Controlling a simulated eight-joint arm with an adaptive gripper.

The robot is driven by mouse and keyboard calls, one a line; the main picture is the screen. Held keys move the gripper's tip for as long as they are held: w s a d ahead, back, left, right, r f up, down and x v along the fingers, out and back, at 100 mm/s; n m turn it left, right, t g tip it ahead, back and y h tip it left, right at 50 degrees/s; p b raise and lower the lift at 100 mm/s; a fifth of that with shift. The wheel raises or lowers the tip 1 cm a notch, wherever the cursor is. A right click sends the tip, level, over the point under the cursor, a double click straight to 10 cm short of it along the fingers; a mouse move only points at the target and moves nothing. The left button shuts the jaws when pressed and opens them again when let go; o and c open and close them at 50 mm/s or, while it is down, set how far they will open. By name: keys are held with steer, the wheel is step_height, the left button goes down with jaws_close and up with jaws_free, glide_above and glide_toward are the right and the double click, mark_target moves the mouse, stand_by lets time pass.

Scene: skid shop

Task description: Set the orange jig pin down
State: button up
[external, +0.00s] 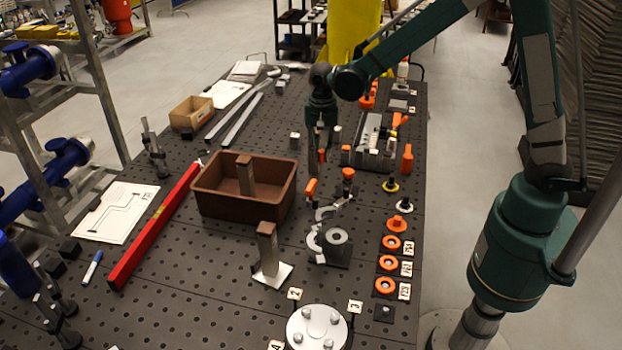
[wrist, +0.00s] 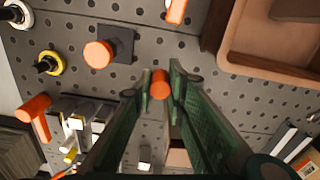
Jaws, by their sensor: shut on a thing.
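My gripper (external: 318,158) points down over the perforated table, to the right of the brown bin's far corner. It is shut on the orange jig pin (wrist: 160,84), whose round orange end shows between the fingertips in the wrist view. In the external view a bit of the pin's orange (external: 322,155) shows at the fingers. The pin's lower part is hidden, and I cannot tell whether it touches the table. A second orange-topped pin (external: 348,174) stands in a dark square block nearby; it also shows in the wrist view (wrist: 99,53).
The brown bin (external: 214,207) holds a brown block. An orange-handled clamp (external: 311,188) lies close in front of the gripper. A grey fixture (external: 372,135) with orange handles stands to the right. Orange rings (external: 388,263) line the right edge. Bare table (external: 190,290) lies front left.

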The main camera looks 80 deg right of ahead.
steer(key=shift+w+a, duration=0.4)
steer(key=shift+a, duration=0.45)
steer(key=shift+f, duration=0.1)
steer(key=shift+f, duration=2.8)
steer(key=shift+f, duration=0.1)
steer(key=shift+f, duration=2)
steer(key=shift+f, duration=0.2)
steer(key=o, duration=0.9)
